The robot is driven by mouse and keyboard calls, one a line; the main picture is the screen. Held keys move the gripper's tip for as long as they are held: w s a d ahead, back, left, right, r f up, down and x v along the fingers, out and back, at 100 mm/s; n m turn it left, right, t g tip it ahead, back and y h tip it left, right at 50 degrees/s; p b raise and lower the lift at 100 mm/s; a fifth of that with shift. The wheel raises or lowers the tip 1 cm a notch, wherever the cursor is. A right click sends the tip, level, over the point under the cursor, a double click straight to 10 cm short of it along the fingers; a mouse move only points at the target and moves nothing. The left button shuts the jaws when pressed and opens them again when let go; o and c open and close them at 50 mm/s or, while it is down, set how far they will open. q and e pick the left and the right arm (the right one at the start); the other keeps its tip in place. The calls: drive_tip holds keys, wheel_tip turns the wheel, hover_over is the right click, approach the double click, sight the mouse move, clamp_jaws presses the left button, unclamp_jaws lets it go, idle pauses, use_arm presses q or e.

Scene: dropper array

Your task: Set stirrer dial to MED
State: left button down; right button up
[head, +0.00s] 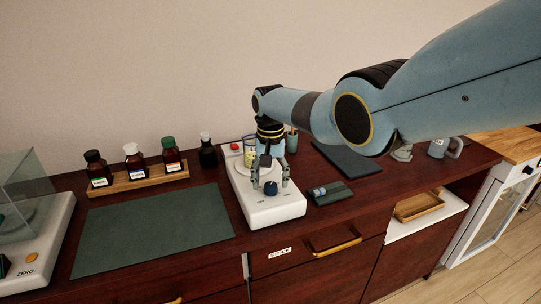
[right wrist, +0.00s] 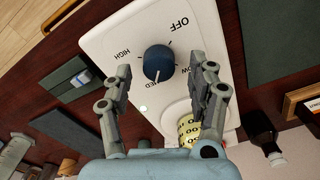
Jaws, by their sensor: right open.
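The white stirrer (head: 276,207) stands on the dark wood bench, with its blue dial (head: 270,188) on the front part. In the right wrist view the dial (right wrist: 160,60) shows a pale pointer line on the side toward the MED label (right wrist: 141,86); whether it sits exactly on MED I cannot tell. HIGH, OFF and LOW labels are also around it. My right gripper (head: 271,178) points down over the dial, open, one finger on each side with gaps; it also shows in the right wrist view (right wrist: 166,72). My left gripper is not in view.
A small dark green tray (head: 332,195) sits close on the right. A balance (head: 35,235) stands far left.

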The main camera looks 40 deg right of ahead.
sight(271, 184)
wheel_tip(271, 184, up, 10)
drive_tip(key=shift+r, duration=0.25)
idle(0.5)
